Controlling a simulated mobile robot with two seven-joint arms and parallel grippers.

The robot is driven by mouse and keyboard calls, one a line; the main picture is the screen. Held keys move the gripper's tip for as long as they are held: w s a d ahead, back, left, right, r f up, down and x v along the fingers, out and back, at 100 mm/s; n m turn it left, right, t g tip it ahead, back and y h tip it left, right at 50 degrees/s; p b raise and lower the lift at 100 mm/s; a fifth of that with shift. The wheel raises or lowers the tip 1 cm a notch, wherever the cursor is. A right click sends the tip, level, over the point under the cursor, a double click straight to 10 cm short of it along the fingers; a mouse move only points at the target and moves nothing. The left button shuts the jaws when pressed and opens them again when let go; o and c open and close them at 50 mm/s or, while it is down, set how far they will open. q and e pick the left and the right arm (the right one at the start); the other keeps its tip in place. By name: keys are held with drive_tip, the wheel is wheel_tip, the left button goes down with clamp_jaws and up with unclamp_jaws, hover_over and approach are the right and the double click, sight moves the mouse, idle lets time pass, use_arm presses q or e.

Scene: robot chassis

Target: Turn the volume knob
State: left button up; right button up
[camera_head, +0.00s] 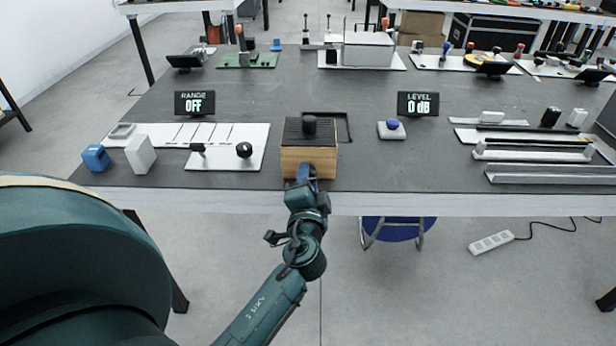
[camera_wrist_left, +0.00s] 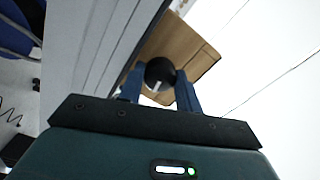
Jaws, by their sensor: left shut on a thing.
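A wooden box (camera_head: 292,160) with a black slatted top and a black knob on top (camera_head: 309,125) stands at the table's front edge. My left gripper (camera_head: 307,178) is at its front face. In the left wrist view a round black volume knob (camera_wrist_left: 159,70) with a white mark sits on the wooden face, between the two blue fingers of the left gripper (camera_wrist_left: 160,86), which is shut on it. In the head view this front knob is hidden by the gripper. A display (camera_head: 418,104) reads "LEVEL 0 dB". My right gripper is not in view.
A display (camera_head: 194,104) reads "RANGE OFF" at left, behind a white slotted panel (camera_head: 225,158) with a lever and black knob. A blue button (camera_head: 392,125) on a white base stands right of the box. White rails (camera_head: 545,174) lie at the far right.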

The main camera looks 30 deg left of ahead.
use_arm(q)
drive_tip(key=m+p, duration=0.3)
drive_tip(key=m, duration=0.4)
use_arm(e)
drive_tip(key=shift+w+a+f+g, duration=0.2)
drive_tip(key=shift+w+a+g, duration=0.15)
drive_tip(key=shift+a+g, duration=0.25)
use_arm(q)
drive_tip(key=shift+m, duration=0.4)
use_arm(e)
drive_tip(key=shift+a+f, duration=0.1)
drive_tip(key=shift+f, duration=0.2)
use_arm(q)
drive_tip(key=o, duration=1)
drive_tip(key=shift+c, duration=0.2)
drive_tip(key=shift+o, duration=0.2)
drive_tip(key=shift+s, duration=0.1)
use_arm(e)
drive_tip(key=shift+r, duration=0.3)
